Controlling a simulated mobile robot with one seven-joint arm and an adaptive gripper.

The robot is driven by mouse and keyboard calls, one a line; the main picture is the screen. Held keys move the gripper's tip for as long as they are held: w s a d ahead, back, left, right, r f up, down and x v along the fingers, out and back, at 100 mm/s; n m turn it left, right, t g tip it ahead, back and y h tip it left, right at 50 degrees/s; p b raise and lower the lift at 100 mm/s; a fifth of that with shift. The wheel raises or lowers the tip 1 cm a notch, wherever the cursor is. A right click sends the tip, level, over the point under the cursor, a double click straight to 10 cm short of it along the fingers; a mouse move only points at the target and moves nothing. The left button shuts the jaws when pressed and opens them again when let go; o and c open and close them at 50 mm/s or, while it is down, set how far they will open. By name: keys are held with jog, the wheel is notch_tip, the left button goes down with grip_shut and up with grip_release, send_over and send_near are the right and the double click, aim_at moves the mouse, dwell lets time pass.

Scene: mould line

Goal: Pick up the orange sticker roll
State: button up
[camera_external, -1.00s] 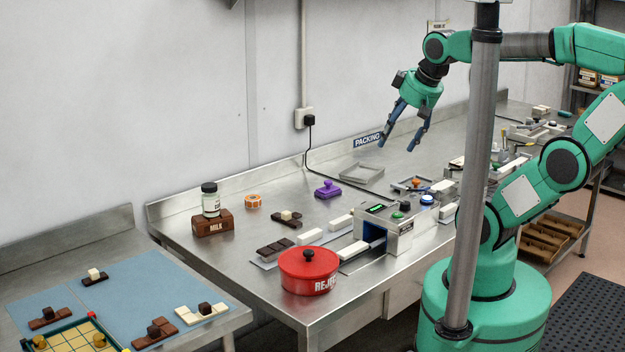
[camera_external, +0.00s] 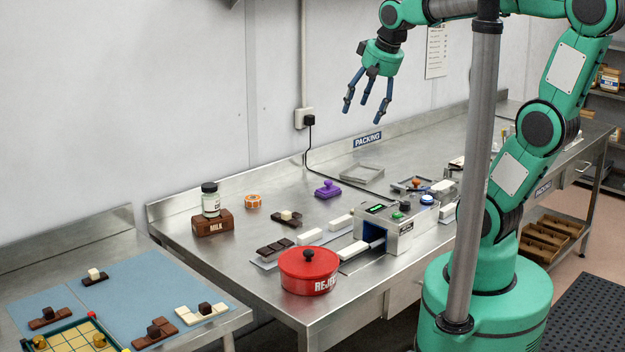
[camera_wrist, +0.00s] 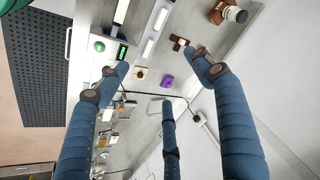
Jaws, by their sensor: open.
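The orange sticker roll (camera_external: 253,201) lies on the steel bench, right of the jar on the brown MILK block. I cannot make it out in the wrist view, where a finger may hide it. My gripper (camera_external: 363,110) is open and empty, with its three blue fingers spread and pointing down. It hangs high above the bench, to the right of the roll and well apart from it. The three spread fingers also show in the wrist view (camera_wrist: 162,78), with nothing between their tips but the bench far below.
The jar (camera_external: 210,200) stands on the MILK block (camera_external: 213,224). A purple stamp (camera_external: 328,190) sits right of the roll. Chocolate pieces (camera_external: 286,217) and a red REJECT pot (camera_external: 308,272) lie nearer the front. A vertical metal post (camera_external: 471,170) stands before my arm. The wall rises behind.

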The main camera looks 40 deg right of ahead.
jog(key=w+r+m+g+p, duration=0.15)
jog(key=w+m, duration=0.35)
jog(key=w, duration=1.1)
jog(key=m+g+p, duration=0.3)
jog(key=m+p, duration=0.3)
jog(key=m, duration=0.9)
send_over(253, 196)
jog(key=s, duration=0.1)
notch_tip(253, 196, down, 30)
jog(key=f, duration=0.1)
jog(key=shift+a+r, duration=0.25)
jog(key=shift+a, duration=0.2)
jog(key=shift+f, duration=4.3)
jog(key=shift+f, duration=0.1)
jog(key=shift+f, duration=2.5)
